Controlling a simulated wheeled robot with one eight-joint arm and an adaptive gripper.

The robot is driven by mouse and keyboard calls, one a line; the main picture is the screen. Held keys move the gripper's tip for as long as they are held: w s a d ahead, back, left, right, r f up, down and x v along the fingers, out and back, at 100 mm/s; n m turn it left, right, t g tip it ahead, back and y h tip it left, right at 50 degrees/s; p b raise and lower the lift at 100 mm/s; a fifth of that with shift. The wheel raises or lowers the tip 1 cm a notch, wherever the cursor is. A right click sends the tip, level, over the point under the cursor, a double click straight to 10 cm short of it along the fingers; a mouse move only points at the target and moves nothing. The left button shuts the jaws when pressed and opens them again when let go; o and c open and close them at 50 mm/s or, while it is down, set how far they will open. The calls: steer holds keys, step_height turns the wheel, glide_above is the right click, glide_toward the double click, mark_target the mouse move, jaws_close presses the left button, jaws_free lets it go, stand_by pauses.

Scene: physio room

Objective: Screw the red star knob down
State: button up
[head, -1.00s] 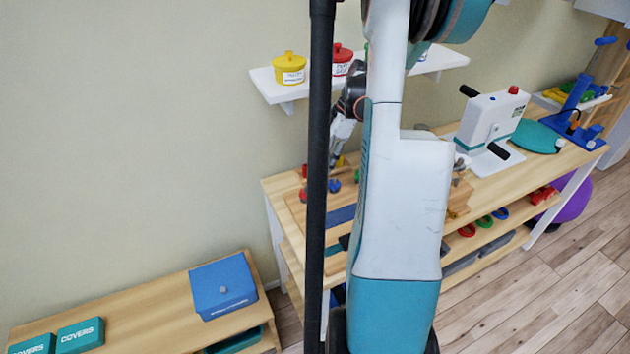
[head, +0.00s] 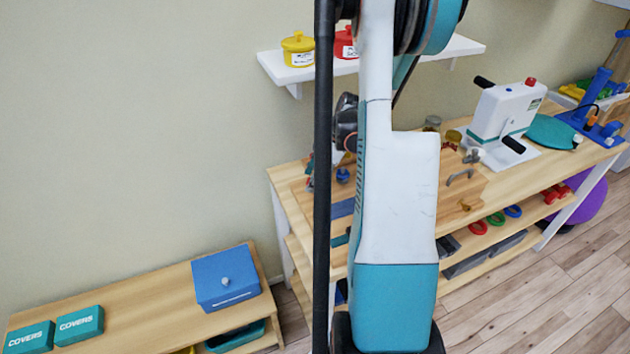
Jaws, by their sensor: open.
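The workbench board (head: 299,188) stands at the left end of the wooden bench. A small red part (head: 309,183) shows at its left, beside my black column; it may be the red star knob, but it is too small and too covered to be sure. A blue knob (head: 343,175) stands just right of the column. My gripper (head: 336,157) is over this end of the board, mostly hidden behind my column and arm. It is open, and I see nothing held. Its distance to the red part cannot be told.
A wall shelf (head: 285,75) with a yellow pot (head: 298,49) and a red pot (head: 345,43) is above the bench. A white crank machine (head: 507,108) stands to the right. A low bench with a blue box (head: 225,280) is at lower left.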

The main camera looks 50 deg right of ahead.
steer(key=shift+f, duration=0.1)
steer(key=shift+c, duration=0.5)
steer(key=c, duration=1)
steer(key=shift+o, duration=0.2)
steer(key=shift+a, duration=0.1)
